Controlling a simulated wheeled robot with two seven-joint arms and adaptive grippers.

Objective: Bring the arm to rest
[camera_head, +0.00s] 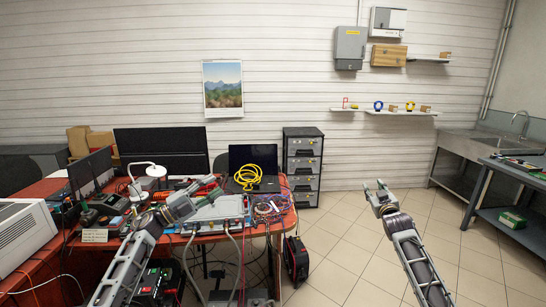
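My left gripper (209,190) is over the red-topped desk, in front of a silver-grey unit. Its two fingers look apart, and I see nothing between them. Whether it touches the unit cannot be told. My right gripper (379,188) is up in free space over the tiled floor, right of the desk. Its fingers are spread and empty. The silver-grey unit (232,207) lies on the desk, partly hidden by my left gripper. Grey hoses (238,255) hang from its front edge toward the floor.
The desk (290,218) also holds monitors (160,143), a laptop, a coiled yellow cable (248,176) and tangled wires. A drawer cabinet (303,165) stands behind. A black case (296,260) stands on the floor. A metal sink (480,143) and workbench (510,168) are at right. The middle floor is clear.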

